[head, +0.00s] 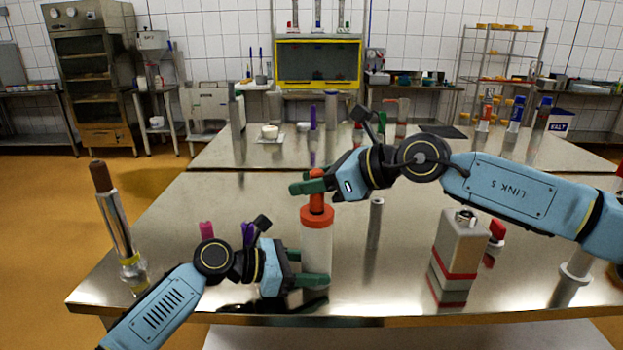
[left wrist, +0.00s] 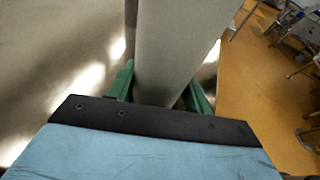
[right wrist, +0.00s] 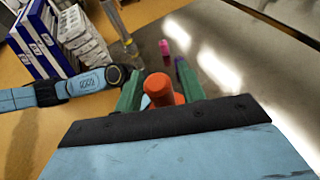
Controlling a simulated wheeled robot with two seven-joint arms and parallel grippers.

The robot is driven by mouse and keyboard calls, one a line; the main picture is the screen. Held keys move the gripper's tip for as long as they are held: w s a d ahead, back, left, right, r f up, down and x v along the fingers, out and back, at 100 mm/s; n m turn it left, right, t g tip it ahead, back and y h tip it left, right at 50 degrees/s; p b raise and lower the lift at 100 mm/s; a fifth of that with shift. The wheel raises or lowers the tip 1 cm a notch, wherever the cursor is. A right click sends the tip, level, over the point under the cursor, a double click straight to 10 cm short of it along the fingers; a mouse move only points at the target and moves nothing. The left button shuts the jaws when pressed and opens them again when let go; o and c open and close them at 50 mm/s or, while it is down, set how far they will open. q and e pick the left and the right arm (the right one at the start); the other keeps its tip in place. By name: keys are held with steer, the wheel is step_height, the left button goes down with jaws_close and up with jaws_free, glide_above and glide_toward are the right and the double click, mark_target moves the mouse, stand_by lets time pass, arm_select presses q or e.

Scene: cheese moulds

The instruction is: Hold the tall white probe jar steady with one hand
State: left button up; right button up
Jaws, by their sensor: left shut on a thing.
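The tall white probe jar (head: 316,246) stands upright on the steel table, with an orange collar and an orange knob (head: 316,203) on top. My left gripper (head: 314,281) is shut on the jar low on its body. In the left wrist view the jar's pale wall (left wrist: 180,45) runs between the green fingers (left wrist: 158,92). My right gripper (head: 308,183) is at the jar's top. In the right wrist view its open green fingers (right wrist: 157,82) stand on either side of the orange knob (right wrist: 158,88). The fingers hide part of the jar.
A metal probe with a brown tip (head: 117,215) stands at the table's left. A grey box-like can with a red band (head: 460,250) and a slim grey cylinder (head: 375,222) stand right of the jar. Pink (head: 206,230) and purple items are behind my left arm.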

steer(key=shift+o, duration=0.5)
steer(key=shift+d, duration=0.1)
steer(key=shift+d+r, duration=0.1)
steer(key=shift+d, duration=0.15)
steer(key=v, duration=1.1)
steer(key=shift+s, duration=0.25)
arm_select(q)
steer(key=o, duration=0.8)
steer(key=shift+o, duration=0.2)
